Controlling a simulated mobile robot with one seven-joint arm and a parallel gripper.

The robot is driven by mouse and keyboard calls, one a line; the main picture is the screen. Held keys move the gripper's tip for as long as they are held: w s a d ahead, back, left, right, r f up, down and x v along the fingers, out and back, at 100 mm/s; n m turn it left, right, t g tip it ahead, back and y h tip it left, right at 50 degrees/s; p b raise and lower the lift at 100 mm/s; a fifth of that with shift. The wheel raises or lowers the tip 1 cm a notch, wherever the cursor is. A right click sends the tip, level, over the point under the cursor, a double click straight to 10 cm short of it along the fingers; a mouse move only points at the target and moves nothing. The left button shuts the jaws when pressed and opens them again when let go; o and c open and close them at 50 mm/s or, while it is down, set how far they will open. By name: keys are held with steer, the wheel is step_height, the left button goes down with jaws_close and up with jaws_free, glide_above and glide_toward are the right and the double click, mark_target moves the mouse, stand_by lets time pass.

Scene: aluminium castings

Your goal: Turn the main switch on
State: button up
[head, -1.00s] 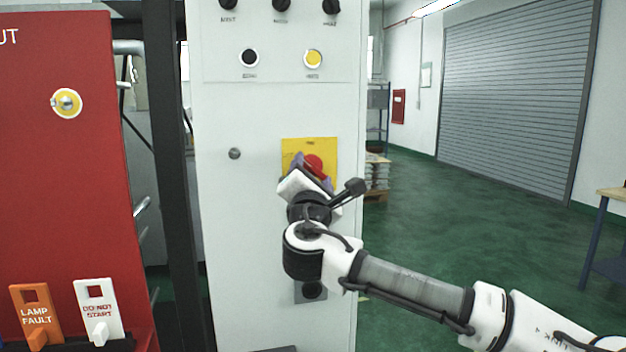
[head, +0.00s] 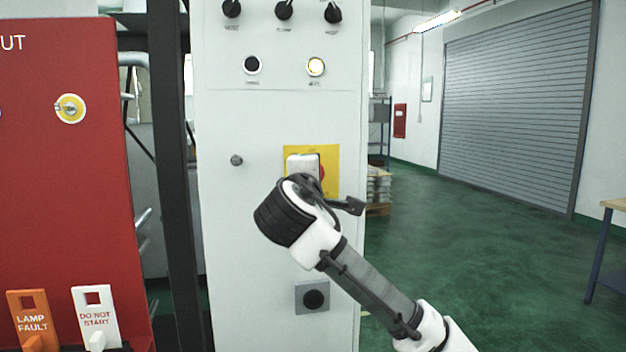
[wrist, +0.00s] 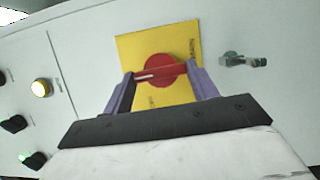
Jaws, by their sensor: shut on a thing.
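The main switch is a red rotary knob (head: 322,173) on a yellow plate (head: 329,154) on the grey cabinet front. In the head view my gripper hides most of the knob. In the wrist view the red knob (wrist: 162,66) sits on the yellow plate (wrist: 134,48), its white mark pointing left, towards the lamp side. My gripper (wrist: 161,72) has its two purple fingers shut on the knob's handle, one at each end. The fingertips are hidden in the head view.
Above the plate are a glowing yellow lamp (head: 316,67), a black button (head: 251,65) and black selector knobs (head: 284,9). A keyhole latch (head: 236,160) is left of the plate. A red lockout board (head: 60,200) stands left. Floor to the right is open.

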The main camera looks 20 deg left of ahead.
steer(key=shift+m, duration=0.3)
stand_by(0.4)
steer(key=o, duration=1)
steer(key=shift+s, duration=0.1)
steer(key=b+v, duration=0.4)
steer(key=v, duration=0.9)
steer(key=shift+s+r, duration=0.15)
steer(key=shift+s, duration=0.15)
